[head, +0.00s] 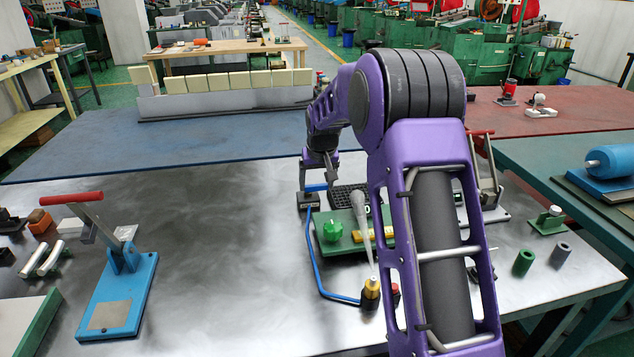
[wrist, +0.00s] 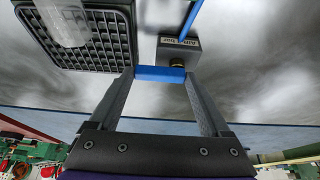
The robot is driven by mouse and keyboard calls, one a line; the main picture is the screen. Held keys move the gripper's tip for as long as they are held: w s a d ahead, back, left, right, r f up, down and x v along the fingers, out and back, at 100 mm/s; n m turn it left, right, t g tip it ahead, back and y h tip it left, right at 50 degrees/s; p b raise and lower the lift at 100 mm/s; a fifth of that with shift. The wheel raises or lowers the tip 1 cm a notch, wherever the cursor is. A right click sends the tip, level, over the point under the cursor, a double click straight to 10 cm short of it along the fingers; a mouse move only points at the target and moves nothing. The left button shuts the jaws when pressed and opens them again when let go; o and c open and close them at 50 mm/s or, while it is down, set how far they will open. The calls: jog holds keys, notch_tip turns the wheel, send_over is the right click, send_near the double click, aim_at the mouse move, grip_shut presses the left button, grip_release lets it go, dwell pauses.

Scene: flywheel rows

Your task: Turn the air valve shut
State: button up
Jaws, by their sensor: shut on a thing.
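The air valve (head: 308,201) is a small dark grey block on the metal table, left of the black grid tray. In the wrist view the valve block (wrist: 178,52) shows a white label, partly readable as "AIR", and a brass stem. Its blue lever (wrist: 160,73) extends to the left from above the stem, roughly crosswise to the blue hose (wrist: 191,18). My gripper (wrist: 161,76) is shut on the lever, with one finger at each end of its visible length. In the head view my gripper (head: 330,176) is beside the valve, and my arm hides part of the area.
The black grid tray (wrist: 82,62) is close beside my gripper. A green plate (head: 338,243) with a green knob stands in front. The blue hose (head: 318,270) runs along the table. A red-handled clamp (head: 118,255) stands left. The table's middle left is clear.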

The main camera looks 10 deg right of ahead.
jog(key=shift+c, duration=0.9)
jog(key=shift+s+a+m, duration=0.1)
jog(key=shift+m, duration=0.2)
jog(key=m, duration=0.1)
jog(key=m+h, duration=0.1)
jog(key=m, duration=0.1)
jog(key=shift+s+a+m+h, duration=0.25)
jog(key=shift+s+m+h, duration=0.05)
jog(key=shift+h, duration=0.1)
jog(key=m, duration=0.1)
jog(key=m+g+h+p, duration=0.1)
jog(key=m, duration=0.2)
jog(key=shift+s+a+r+m+p, duration=0.1)
jog(key=shift+s+a+m+p, duration=0.2)
jog(key=shift+a+p, duration=0.1)
jog(key=m+g+p, duration=0.1)
jog(key=m, duration=0.1)
jog(key=m+h+p, duration=0.1)
jog(key=m, duration=0.1)
jog(key=shift+a+g, duration=0.4)
jog(key=shift+a+m+g+h+p, duration=0.2)
jog(key=shift+m+g+p, duration=0.4)
jog(key=shift+m, duration=0.7)
jog(key=shift+a+m+g+h+p, duration=0.1)
jog(key=shift+a+m+g+p, duration=0.2)
jog(key=shift+m+p, duration=0.75)
jog(key=shift+m+b, duration=0.3)
jog(key=shift+m, duration=0.05)
